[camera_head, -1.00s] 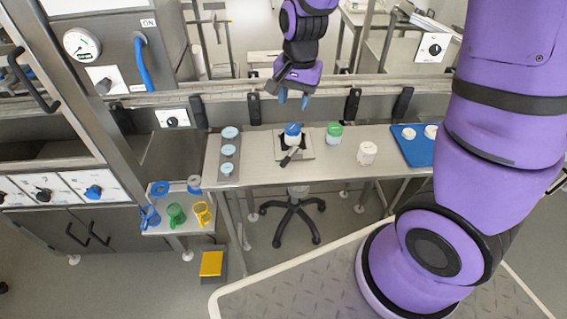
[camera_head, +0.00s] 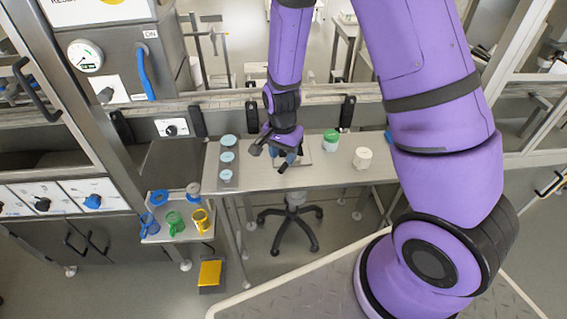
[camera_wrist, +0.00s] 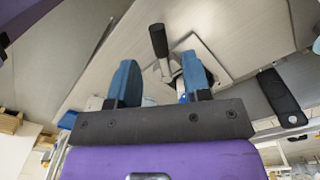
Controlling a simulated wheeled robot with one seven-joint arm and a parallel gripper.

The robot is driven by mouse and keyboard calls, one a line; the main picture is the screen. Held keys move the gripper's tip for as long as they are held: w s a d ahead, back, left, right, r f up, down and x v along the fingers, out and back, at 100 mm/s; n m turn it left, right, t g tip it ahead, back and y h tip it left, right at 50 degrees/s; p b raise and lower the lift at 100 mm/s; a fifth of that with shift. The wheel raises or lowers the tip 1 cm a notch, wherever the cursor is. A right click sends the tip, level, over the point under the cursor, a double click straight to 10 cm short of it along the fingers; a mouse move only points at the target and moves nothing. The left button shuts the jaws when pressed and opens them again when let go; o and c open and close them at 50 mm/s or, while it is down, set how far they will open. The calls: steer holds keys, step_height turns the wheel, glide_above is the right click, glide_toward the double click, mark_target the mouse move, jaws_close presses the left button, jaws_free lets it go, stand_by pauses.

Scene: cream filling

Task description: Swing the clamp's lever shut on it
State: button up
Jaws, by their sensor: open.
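The clamp stands on a metal base plate (camera_head: 304,156) on the steel table, mostly hidden behind my gripper. Its lever, with a dark handle (camera_wrist: 158,40), shows in the wrist view, pointing up in the picture, beyond and between my fingertips. In the head view the handle (camera_head: 283,168) sticks out toward the front of the table. My gripper (camera_head: 286,157) is over the clamp, its two blue fingers apart and nothing seen between them. It also shows in the wrist view (camera_wrist: 160,78). The jar in the clamp is almost wholly hidden; a bit of blue shows beside the right finger.
A green-lidded jar (camera_head: 331,140) and a white jar (camera_head: 362,158) stand right of the clamp. A grey tray (camera_head: 228,155) with several light-blue-topped pots lies to the left. A rail runs behind the table. The table's front strip (camera_head: 320,178) is clear.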

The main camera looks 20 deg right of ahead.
mark_target(284, 165)
steer(key=shift+f, duration=2.05)
jaws_close()
